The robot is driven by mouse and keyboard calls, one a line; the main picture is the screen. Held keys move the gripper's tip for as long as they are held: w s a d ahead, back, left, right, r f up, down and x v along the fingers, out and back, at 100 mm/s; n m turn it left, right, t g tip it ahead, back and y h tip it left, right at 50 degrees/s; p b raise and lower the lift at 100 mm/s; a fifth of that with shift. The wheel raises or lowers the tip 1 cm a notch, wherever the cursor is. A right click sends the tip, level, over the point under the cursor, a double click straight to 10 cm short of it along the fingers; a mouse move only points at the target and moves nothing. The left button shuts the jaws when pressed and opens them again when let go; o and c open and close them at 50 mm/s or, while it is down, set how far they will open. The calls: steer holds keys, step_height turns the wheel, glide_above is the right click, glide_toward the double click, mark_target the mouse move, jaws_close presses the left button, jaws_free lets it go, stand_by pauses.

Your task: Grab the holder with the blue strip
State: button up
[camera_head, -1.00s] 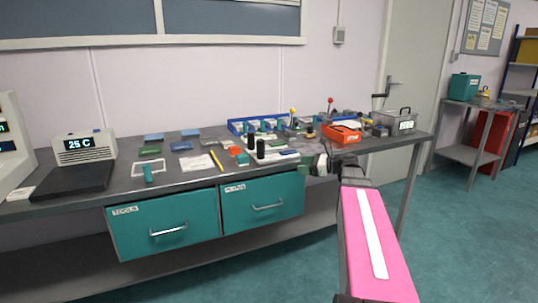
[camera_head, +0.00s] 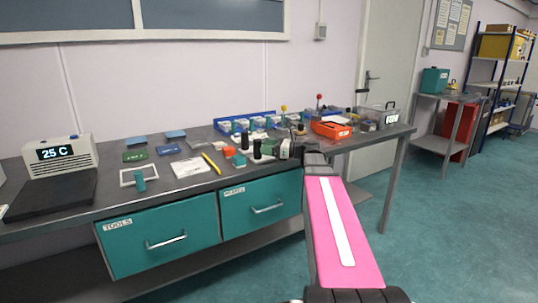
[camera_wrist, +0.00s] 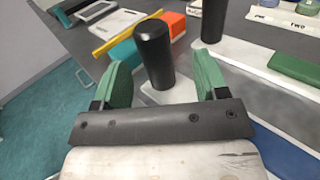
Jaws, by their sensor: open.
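The holder with the blue strip has a black upright post (camera_wrist: 157,60) on a pale base; its post also shows in the head view (camera_head: 257,150). The blue strip (camera_wrist: 287,155) shows at the lower right of the wrist view, partly cut off. In the head view my gripper hides the strip. My gripper (camera_wrist: 161,68) is open, its green fingers to the left and right of the post in the wrist view, with no clear contact. In the head view my gripper (camera_head: 284,150) is just right of the post.
A second holder with a black post (camera_wrist: 213,20) and green strip (camera_wrist: 296,68) stands close behind. An orange block (camera_wrist: 173,25), teal block (camera_wrist: 124,52) and yellow pencil (camera_wrist: 128,36) lie nearby. An orange bin (camera_head: 331,130) and blue rack (camera_head: 222,124) are farther back.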

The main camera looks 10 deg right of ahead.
steer(key=shift+x, duration=2.95)
steer(key=shift+s, duration=0.25)
steer(key=c, duration=1.1)
